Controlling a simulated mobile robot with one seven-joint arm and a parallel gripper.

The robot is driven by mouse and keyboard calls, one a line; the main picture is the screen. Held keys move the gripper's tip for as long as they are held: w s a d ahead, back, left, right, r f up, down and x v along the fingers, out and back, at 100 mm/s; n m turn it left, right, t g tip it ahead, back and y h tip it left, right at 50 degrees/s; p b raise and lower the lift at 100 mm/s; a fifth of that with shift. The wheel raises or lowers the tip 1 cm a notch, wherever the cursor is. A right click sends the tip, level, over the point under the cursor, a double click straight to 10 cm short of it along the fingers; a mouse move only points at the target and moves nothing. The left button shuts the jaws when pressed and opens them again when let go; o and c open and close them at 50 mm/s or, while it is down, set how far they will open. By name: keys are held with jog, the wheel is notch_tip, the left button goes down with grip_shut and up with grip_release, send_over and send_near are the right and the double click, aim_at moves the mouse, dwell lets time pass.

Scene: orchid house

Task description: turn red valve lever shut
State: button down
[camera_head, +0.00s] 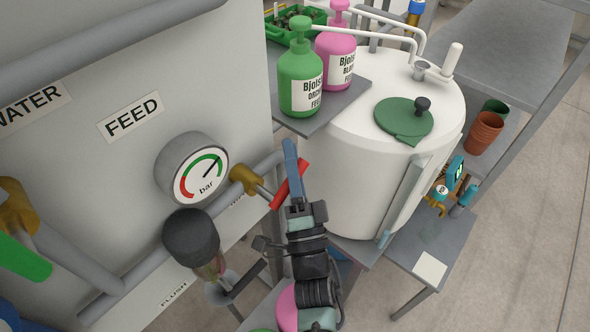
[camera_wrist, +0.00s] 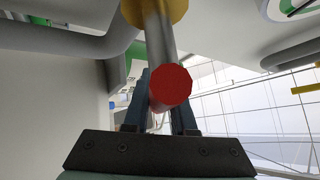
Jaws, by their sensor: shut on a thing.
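The red valve lever (camera_head: 279,197) slants up to the right at the end of a metal stem from the brass valve (camera_head: 244,180), on the grey pipe beside the pressure gauge. My gripper (camera_head: 291,165) comes up from below with its blue fingers at the lever and is shut on it. In the wrist view, the round red end of the lever (camera_wrist: 171,85) sits between the two blue fingers (camera_wrist: 162,105), with its metal stem and the brass valve (camera_wrist: 158,10) above. The finger contact is partly hidden.
The gauge (camera_head: 200,172) and a dark knob (camera_head: 190,236) are left of my gripper. A white tank (camera_head: 350,180) stands close on the right. A grey shelf (camera_head: 345,103) with green (camera_head: 299,80) and pink (camera_head: 334,50) pump bottles is just above.

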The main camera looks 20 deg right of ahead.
jog(key=a+n+t+y+b, duration=0.1)
jog(key=n+t+y+b, duration=0.15)
jog(key=n, duration=0.25)
notch_tip(320, 180, up, 3)
jog(key=n+g+y+b, duration=0.7)
jog(key=n+y, duration=1.1)
jog(key=n, duration=0.2)
send_over(265, 196)
jog(key=shift+r, duration=0.1)
jog(key=shift+g+y, duration=0.25)
jog(key=c, duration=0.7)
grip_release()
jog(key=shift+c, duration=0.2)
